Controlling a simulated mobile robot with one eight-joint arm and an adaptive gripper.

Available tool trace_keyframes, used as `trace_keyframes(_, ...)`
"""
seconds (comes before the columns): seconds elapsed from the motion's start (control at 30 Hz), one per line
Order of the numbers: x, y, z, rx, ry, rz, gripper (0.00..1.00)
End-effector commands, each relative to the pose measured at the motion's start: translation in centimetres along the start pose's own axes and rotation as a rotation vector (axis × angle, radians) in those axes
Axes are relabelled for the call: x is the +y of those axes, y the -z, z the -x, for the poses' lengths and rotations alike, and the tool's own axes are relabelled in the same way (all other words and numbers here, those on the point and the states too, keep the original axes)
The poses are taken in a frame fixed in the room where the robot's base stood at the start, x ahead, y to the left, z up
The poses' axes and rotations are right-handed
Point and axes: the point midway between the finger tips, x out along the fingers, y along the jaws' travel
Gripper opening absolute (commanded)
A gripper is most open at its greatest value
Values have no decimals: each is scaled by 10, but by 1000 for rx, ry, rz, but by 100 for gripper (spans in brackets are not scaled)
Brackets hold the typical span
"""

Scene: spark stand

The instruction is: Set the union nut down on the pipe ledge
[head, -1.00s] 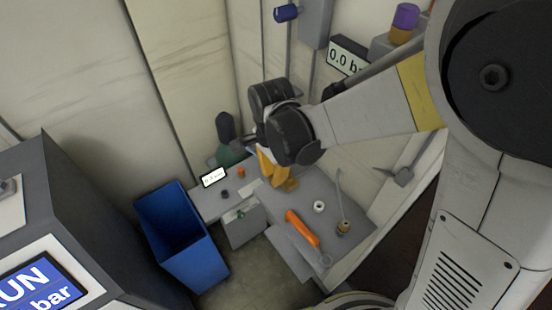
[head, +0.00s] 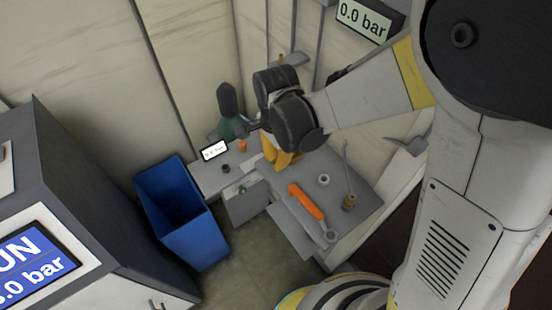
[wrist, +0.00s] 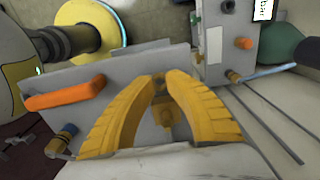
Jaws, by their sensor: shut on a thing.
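My gripper (head: 283,160) hangs over the back of the grey bench. In the wrist view its yellow fingers (wrist: 160,78) close together at the tips on a small dark grey piece (wrist: 158,86), which I take to be the union nut. The fingers hide most of it, and the head view does not show it. A brass fitting (wrist: 166,122) shows between the fingers; I cannot tell how far below it lies. A small grey ledge (head: 290,62) on the back wall, with a brownish piece on it, may be the pipe ledge; I cannot tell for sure.
A small lit display (head: 214,151) stands left of my gripper. A blue bin (head: 180,210) stands on the floor at left.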

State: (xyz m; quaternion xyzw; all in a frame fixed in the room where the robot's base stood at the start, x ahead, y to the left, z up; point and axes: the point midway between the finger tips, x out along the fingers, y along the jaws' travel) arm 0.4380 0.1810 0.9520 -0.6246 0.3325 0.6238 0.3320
Motion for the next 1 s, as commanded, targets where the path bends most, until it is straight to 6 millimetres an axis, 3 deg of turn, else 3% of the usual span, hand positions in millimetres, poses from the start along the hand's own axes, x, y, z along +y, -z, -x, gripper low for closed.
trace_keyframes(0.63, 0, 0, -12, 0, 0, 0, 0)
trace_keyframes(0.67, 0, 0, -12, 0, 0, 0, 18)
trace_keyframes(0.73, 0, 0, -12, 0, 0, 0, 39)
trace_keyframes(1.0, 0, 0, -11, 0, 0, 0, 39)
